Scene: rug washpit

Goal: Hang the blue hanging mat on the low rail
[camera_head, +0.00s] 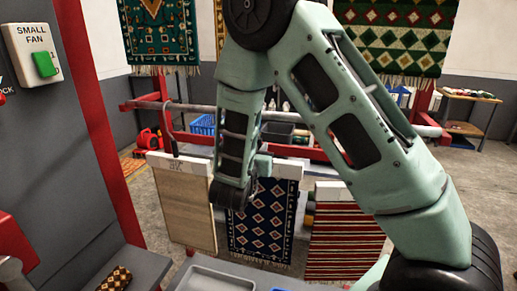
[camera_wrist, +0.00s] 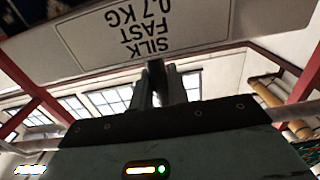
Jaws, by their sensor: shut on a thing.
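The blue hanging mat (camera_head: 262,225), dark blue with white and red diamonds, hangs upright in the middle of the head view. Its pale header bar (camera_head: 288,168) is partly hidden by my gripper (camera_head: 265,163) and wrist. My gripper is at the bar; its fingertips are hidden there. In the wrist view, my gripper (camera_wrist: 156,72) is shut on the lower edge of a pale bar (camera_wrist: 225,28) with an upside-down label, "SILK FAST 0.7 KG". A silver rail (camera_head: 300,118) on a red frame runs behind the mats; whether the mat touches it is hidden.
A beige mat (camera_head: 185,210) hangs close left and a red striped mat (camera_head: 343,245) close right. A grey cabinet (camera_head: 50,150) stands left. Patterned rugs (camera_head: 160,35) hang behind. A blue crate (camera_head: 203,124) sits behind the rail. A grey tray (camera_head: 215,280) lies in front.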

